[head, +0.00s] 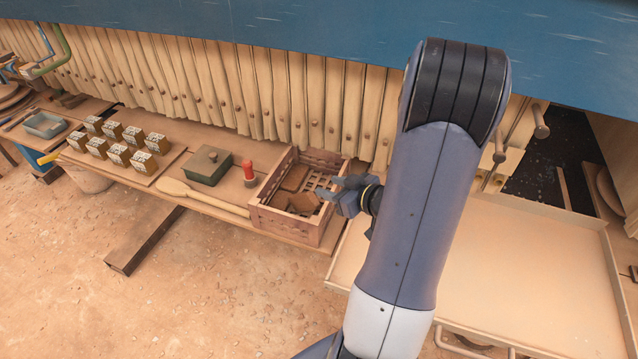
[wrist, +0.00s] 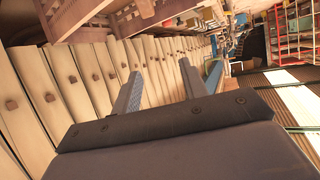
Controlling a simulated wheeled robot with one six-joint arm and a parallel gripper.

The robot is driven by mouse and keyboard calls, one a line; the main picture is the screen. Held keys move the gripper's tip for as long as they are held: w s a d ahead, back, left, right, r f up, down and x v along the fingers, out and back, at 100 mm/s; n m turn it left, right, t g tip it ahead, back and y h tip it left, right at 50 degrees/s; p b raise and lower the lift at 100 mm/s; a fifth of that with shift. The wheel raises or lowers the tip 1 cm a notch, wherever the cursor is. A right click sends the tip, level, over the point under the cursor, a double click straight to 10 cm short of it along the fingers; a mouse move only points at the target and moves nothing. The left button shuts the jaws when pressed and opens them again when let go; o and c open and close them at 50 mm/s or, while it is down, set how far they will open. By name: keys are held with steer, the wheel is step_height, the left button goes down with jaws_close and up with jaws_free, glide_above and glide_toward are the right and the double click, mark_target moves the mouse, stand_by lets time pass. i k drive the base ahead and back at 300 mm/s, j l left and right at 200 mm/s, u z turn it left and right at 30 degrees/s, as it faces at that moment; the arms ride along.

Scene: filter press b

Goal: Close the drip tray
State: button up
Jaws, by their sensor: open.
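The drip tray (head: 530,270) is a wide, shallow, tan tray at the right in the head view. It stands out from under the filter press, with a low rim around it. A pale curved bar, perhaps its handle (head: 450,345), shows at its front edge. My arm crosses in front of the tray and hides part of its left side. My gripper (head: 338,190) is open and empty, to the left of the tray, by the right side of the wooden crate. In the wrist view my two fingers (wrist: 160,68) are apart with nothing between them.
The slatted wooden crate (head: 322,228) with brown blocks stands on a low bench. Left of it are a red-topped bottle (head: 249,175), a green box (head: 208,166), a wooden paddle (head: 200,196) and several small boxes. The press plates (head: 260,95) run behind. Open ground lies in front.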

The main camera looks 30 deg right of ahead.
mark_target(528, 277)
steer(key=z, duration=2.8)
steer(key=i+l+u, duration=0.1)
steer(key=u, duration=0.3)
steer(key=l, duration=0.1)
